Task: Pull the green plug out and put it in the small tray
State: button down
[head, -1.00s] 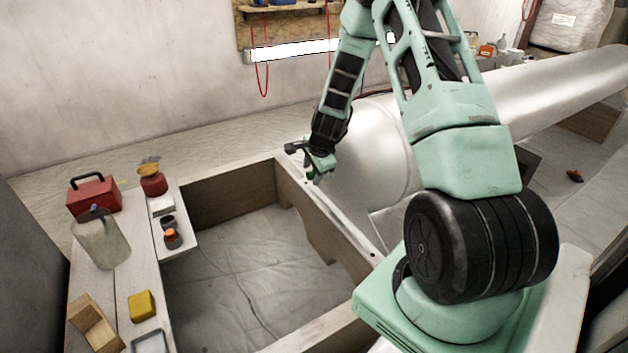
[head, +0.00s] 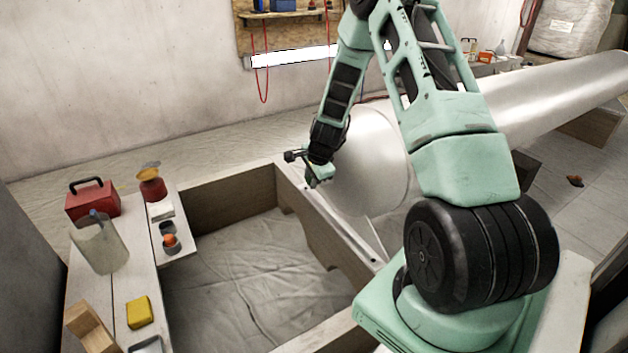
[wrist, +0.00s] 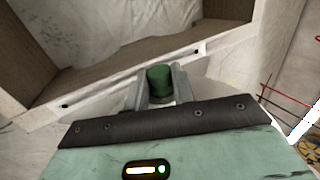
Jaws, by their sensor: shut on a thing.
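The green plug (wrist: 159,80) shows in the wrist view between the two grey fingers of my gripper (wrist: 160,86), which is shut on it. Its lower end is partly hidden by the gripper body, so I cannot tell whether it still sits in a hole. In the head view my gripper (head: 313,180) is over the far end of the wooden frame's right rail, beside the big pale cylinder; the plug is too small to make out there. A small grey tray (head: 147,344) is cut off at the bottom edge, on the left bench.
The left bench (head: 90,290) holds a red toolbox (head: 92,200), a clear jug (head: 98,245), a yellow block (head: 139,312) and a wooden block (head: 90,327). The wooden frame (head: 232,197) surrounds open sheeted floor. The pale cylinder (head: 370,170) lies right of my gripper.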

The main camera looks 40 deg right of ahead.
jog(key=shift+a, duration=0.1)
jog(key=shift+w+a, duration=0.2)
jog(key=shift+a, duration=0.55)
jog(key=shift+w+a+p, duration=0.1)
jog(key=shift+a+p, duration=0.2)
jog(key=shift+a, duration=0.35)
jog(key=shift+w+a, duration=0.15)
jog(key=shift+a, duration=0.2)
jog(key=shift+w+a+p, duration=0.1)
jog(key=shift+a+p, duration=0.2)
jog(key=shift+a, duration=0.05)
jog(key=shift+w+a, duration=0.1)
jog(key=shift+a, duration=0.2)
jog(key=shift+w+a+p, duration=0.25)
jog(key=shift+a+p, duration=0.15)
jog(key=shift+a, duration=0.55)
jog(key=shift+w+a+p, duration=0.2)
jog(key=shift+a+p, duration=0.15)
jog(key=shift+a, duration=0.55)
